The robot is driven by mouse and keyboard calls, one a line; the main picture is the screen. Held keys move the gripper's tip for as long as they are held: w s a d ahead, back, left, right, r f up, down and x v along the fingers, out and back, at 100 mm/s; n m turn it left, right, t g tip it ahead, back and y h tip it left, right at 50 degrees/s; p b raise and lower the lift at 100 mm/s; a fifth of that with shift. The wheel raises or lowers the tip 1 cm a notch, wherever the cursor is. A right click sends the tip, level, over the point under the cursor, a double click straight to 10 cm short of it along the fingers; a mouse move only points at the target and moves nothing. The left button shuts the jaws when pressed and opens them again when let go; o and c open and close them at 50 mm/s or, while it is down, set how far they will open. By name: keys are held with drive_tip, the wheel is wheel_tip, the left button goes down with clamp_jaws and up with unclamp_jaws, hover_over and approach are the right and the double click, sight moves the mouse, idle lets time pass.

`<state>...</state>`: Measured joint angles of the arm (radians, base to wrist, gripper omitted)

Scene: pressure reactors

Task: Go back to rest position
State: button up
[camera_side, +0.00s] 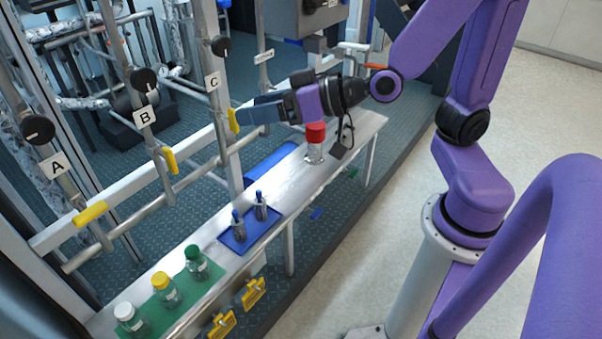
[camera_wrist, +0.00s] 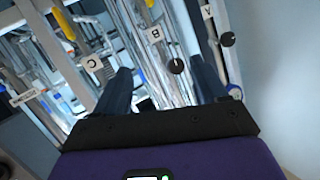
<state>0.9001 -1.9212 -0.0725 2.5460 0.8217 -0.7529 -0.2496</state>
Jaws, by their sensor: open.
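My gripper (camera_side: 243,113) is held level above the metal bench in the side view, pointing left toward the pipe frame near label C. In the wrist view its two dark fingers (camera_wrist: 160,88) are spread apart with nothing between them. Beyond the fingers are pipes, black knobs and the labels A, B and C. A red-capped clear bottle (camera_side: 315,142) stands on the bench below my wrist. It appears apart from the fingers.
The bench (camera_side: 290,185) carries a blue mat (camera_side: 236,246) with two small dark blue-topped items, and a green mat (camera_side: 182,307) with white-, yellow- and green-capped bottles. The pipe frame with yellow handles (camera_side: 90,213) stands close at the left. Open floor (camera_side: 400,210) lies right of the bench.

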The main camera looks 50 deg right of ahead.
drive_tip(key=s+a+f+n+g+y, duration=0.1)
drive_tip(key=s+a+f+n+g, duration=0.1)
drive_tip(key=s+f+n+g, duration=0.3)
drive_tip(key=s+a+f+n+g, duration=0.1)
drive_tip(key=s+g, duration=0.3)
drive_tip(key=s, duration=0.2)
drive_tip(key=s+d+f+n+g+h, duration=0.3)
drive_tip(key=s+d+h, duration=0.4)
drive_tip(key=d, duration=0.5)
drive_tip(key=shift+s+d+n+g, duration=0.15)
drive_tip(key=shift+s+n+g, duration=0.25)
drive_tip(key=shift+s+n, duration=0.1)
idle(5.2)
